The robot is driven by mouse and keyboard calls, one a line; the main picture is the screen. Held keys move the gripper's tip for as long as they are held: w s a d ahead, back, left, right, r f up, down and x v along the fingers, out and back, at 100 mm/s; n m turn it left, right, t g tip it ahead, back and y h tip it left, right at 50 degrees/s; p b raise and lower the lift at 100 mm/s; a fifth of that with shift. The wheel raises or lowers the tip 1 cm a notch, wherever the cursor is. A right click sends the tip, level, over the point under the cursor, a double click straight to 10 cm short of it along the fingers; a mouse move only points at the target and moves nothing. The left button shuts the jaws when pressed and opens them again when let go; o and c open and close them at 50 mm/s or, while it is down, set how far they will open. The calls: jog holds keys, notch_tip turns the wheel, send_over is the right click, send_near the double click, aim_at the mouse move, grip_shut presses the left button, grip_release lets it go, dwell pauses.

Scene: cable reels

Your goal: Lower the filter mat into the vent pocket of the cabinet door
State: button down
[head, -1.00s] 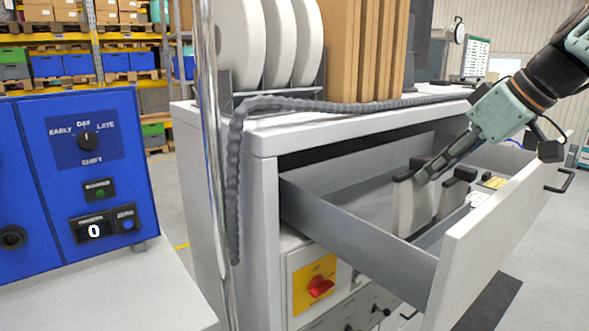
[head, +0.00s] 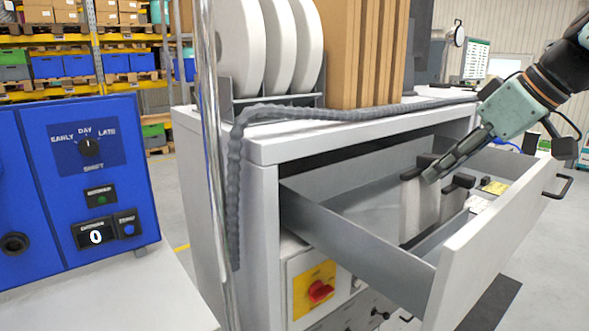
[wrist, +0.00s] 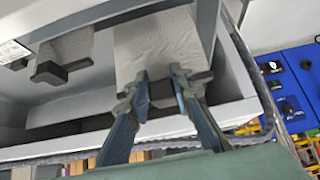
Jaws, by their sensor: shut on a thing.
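My gripper (head: 431,176) is over the open drawer, shut on the dark handle of a pale, flat filter mat (head: 416,209). The wrist view shows my gripper (wrist: 162,85) closed across that dark handle, with the pale textured mat (wrist: 155,42) beyond it. The mat stands about upright in the drawer space; whether its lower edge touches the drawer floor I cannot tell. A second pale mat (head: 454,203) with a dark handle stands just right of it, and it also shows in the wrist view (wrist: 72,45). No vent pocket or cabinet door can be made out.
The grey drawer (head: 345,240) is pulled out of the white cabinet (head: 222,190), its walls around the mats. White reels (head: 275,45), brown boards (head: 365,50) and a grey corrugated hose (head: 330,112) are on top. A chrome post (head: 208,150) and blue control box (head: 80,190) stand left.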

jog(key=shift+s+d+b, duration=0.15)
jog(key=shift+s+d, duration=0.6)
jog(key=shift+s, duration=0.25)
jog(key=shift+s+d+b, duration=0.15)
jog(key=shift+s+d, duration=0.6)
jog(key=shift+s, duration=0.2)
